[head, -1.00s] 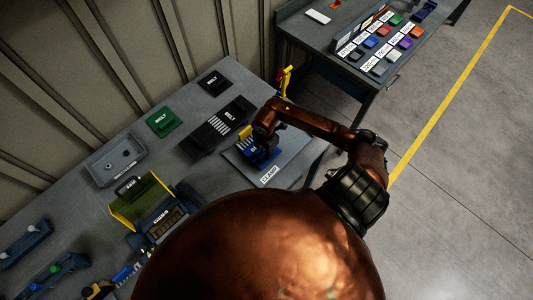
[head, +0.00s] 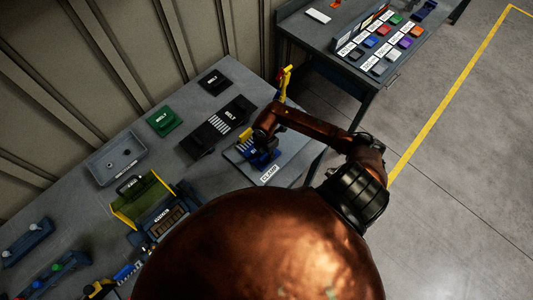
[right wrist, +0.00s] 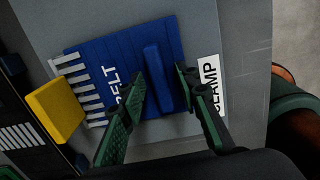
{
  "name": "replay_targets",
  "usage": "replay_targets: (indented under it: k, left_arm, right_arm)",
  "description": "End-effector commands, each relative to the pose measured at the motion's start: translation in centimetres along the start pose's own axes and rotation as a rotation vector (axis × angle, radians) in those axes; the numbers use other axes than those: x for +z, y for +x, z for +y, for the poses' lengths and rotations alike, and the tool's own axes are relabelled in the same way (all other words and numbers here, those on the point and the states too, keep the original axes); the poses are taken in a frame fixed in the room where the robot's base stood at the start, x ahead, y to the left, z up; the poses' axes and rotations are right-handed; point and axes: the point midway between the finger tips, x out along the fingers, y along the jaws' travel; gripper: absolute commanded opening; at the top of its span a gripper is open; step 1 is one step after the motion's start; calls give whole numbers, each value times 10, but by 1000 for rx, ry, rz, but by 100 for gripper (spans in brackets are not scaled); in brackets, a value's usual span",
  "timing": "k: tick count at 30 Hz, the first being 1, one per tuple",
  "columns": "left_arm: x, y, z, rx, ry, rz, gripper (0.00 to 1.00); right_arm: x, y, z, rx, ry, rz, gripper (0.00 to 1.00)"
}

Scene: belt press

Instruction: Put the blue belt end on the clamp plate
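The blue belt end (right wrist: 98,68), marked BELT, has white teeth along its left edge and a raised blue grip bar. It lies flat on the grey clamp plate (right wrist: 215,25), labelled CLAMP; the plate also shows in the head view (head: 290,155). My right gripper (right wrist: 162,78) is open, its green-padded fingers standing on either side of the grip bar with small gaps. In the head view my right gripper (head: 262,152) is over the plate and partly covers the blue belt end (head: 272,158). My left gripper is not in view.
A yellow block (right wrist: 55,110) stands beside the belt teeth. A black belt piece with white teeth (head: 218,127) lies left of the plate. A yellow upright lever (head: 285,82) rises behind it. A green BELT block (head: 164,121) and grey tray (head: 117,158) are farther left.

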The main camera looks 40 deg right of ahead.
Motion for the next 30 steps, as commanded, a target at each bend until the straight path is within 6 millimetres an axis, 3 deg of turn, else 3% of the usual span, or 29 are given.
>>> replay_targets:
  k: [8, 21, 30]
  left_arm:
    - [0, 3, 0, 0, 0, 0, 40]
    - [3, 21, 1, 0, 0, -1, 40]
    - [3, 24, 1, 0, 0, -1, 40]
  right_arm:
    - [1, -17, 1, 3, -1, -3, 30]
    - [1, -102, 1, 3, -2, -2, 30]
    - [0, -123, 1, 1, 0, 1, 30]
